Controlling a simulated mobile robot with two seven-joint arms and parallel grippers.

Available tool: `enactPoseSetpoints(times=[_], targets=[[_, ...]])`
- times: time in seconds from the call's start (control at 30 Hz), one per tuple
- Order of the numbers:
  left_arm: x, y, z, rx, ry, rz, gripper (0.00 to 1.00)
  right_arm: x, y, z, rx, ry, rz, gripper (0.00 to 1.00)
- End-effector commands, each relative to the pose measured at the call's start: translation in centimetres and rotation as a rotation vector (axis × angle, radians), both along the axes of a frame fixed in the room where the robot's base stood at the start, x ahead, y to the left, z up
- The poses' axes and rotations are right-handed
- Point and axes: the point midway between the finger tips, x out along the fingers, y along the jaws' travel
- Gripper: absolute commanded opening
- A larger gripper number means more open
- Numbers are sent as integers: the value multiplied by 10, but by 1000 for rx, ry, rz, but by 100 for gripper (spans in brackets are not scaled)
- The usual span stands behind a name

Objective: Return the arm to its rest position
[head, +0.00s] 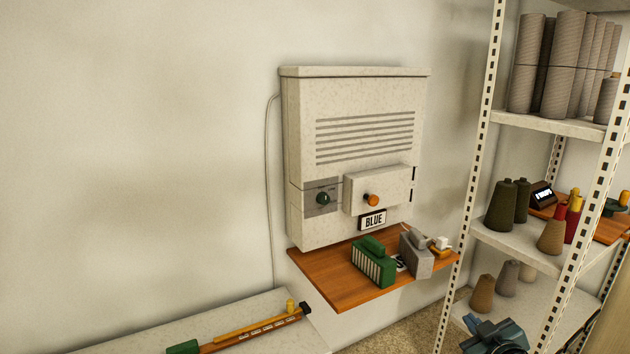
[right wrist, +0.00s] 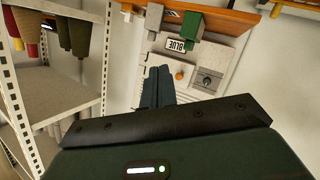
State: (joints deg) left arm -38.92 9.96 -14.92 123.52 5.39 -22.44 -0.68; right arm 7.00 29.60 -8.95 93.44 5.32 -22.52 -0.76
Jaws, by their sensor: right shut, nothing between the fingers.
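My right gripper (head: 472,322) shows at the bottom right of the head view, in front of the shelf rack's lower part. Its two dark fingers are together with nothing between them; they also show in the right wrist view (right wrist: 157,85). It is apart from the cream wall cabinet (head: 362,95), which is up and to its left. My left gripper is in neither view.
A white-posted shelf rack (head: 481,120) with cones and tubes stands at the right, close to my right gripper. A wooden ledge (head: 335,289) under the cabinet holds green and grey blocks. A pale bench (head: 285,330) is at the lower left. The left wall is bare.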

Motion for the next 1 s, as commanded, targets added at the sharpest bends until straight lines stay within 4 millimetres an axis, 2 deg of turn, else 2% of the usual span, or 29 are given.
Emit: enactPoseSetpoints(times=[0.03,0.1,0.2,0.3,0.4,0.5,0.7,0.73,0.8,1.0], targets=[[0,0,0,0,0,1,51,-25,28,-26,40,41,34,0],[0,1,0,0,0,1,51,-58,62,-52,95,87,74,0],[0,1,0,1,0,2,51,-108,107,-79,180,149,118,0],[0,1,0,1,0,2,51,-155,143,-93,261,202,144,0],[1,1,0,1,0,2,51,-194,169,-98,335,245,153,0],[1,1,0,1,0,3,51,-227,189,-99,399,279,154,0],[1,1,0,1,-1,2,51,-280,217,-89,514,335,133,0],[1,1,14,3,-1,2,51,-277,214,-79,501,335,131,0],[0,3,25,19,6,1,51,-276,210,-72,481,347,124,0],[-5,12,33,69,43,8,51,-279,203,-61,439,378,101,0]])
